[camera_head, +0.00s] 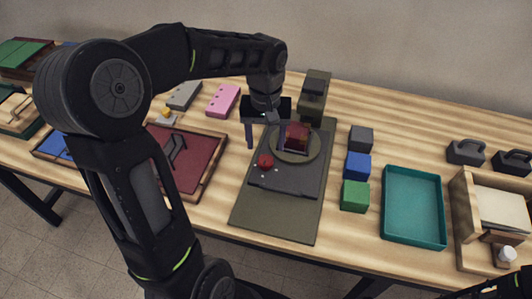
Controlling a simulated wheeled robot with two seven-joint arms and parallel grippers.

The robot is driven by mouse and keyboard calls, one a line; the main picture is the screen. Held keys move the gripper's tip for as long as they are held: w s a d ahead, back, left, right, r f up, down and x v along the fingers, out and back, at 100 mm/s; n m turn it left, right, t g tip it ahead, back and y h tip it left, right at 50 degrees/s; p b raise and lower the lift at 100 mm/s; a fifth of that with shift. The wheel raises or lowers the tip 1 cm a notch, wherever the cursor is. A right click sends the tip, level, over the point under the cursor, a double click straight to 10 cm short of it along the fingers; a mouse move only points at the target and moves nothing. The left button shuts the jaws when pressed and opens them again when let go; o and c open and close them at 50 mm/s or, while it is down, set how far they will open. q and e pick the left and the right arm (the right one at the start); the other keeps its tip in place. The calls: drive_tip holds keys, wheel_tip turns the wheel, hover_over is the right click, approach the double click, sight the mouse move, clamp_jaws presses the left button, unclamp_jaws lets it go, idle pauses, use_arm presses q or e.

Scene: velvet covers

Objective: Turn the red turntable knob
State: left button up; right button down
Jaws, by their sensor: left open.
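A red knob (265,161) sits on the front left part of a dark turntable base (290,182). Behind it is a round olive turntable disc (314,150) with a dark red block (297,135) on it. My left gripper (265,143) points down above the back left of the base, behind the knob. Its fingers are apart: one is left of the base, the other near the disc's left edge. It holds nothing, and the knob appears clear of the fingers. A dark part at the bottom right corner seems to be my right arm; its gripper does not show.
The base lies on an olive mat (272,226). Grey, blue (358,165) and green (355,195) blocks stand to its right, beside a teal tray (413,206). A dark olive stand (314,95) is behind the disc. A red-lined wooden tray (207,165) lies left.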

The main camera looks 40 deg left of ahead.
sight(266, 158)
use_arm(q)
wheel_tip(266, 158, down, 6)
drive_tip(key=shift+r, duration=0.2)
drive_tip(key=shift+c, duration=0.6)
clamp_jaws()
